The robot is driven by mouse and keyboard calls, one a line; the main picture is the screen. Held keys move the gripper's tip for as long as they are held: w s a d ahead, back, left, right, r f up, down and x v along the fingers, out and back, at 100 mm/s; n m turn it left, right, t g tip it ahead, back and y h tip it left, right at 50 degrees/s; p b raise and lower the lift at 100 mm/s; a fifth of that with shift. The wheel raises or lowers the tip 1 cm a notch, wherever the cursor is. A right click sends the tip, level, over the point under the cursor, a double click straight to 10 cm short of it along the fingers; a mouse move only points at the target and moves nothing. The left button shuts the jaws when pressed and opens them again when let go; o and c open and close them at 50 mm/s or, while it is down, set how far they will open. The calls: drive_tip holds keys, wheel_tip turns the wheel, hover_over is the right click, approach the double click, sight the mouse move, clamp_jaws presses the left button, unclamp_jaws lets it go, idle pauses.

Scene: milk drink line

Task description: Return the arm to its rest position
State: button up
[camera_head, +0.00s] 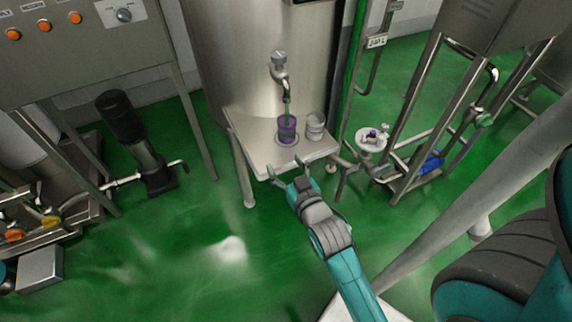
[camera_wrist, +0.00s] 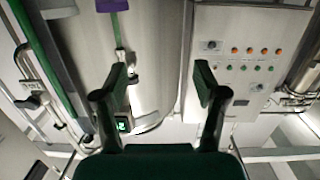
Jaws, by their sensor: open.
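My gripper (camera_head: 288,172) is open and empty in the head view, at the front edge of a small metal shelf (camera_head: 262,158) on the steel tank. In the wrist view my gripper's two fingers (camera_wrist: 160,85) are spread, with nothing between them. A purple cup (camera_head: 287,129) stands on the shelf under the tap (camera_head: 280,72), beyond my fingertips and apart from them. A purple patch also shows at the top edge of the wrist view (camera_wrist: 112,5); it looks like the cup, cut off by the frame.
A clear glass or jar (camera_head: 315,126) stands right of the cup. A control panel (camera_head: 75,40) is at the upper left, with a black pump (camera_head: 125,120) below it. A steel frame with pipes (camera_head: 420,130) stands at the right. The green floor (camera_head: 190,250) in front is clear.

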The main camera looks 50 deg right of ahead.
idle(0.3)
drive_tip(key=s+a+f+n+y, duration=0.2)
drive_tip(key=s+a+y, duration=0.1)
drive_tip(key=s+a, duration=0.55)
drive_tip(key=s+a+f+n+y, duration=0.2)
drive_tip(key=s+a+f, duration=0.1)
drive_tip(key=s+a, duration=0.6)
drive_tip(key=s+a+r+n+y, duration=0.1)
drive_tip(key=s+a+r+y, duration=0.1)
drive_tip(key=s, duration=0.7)
drive_tip(key=shift+r+y, duration=0.3)
drive_tip(key=shift+r, duration=0.1)
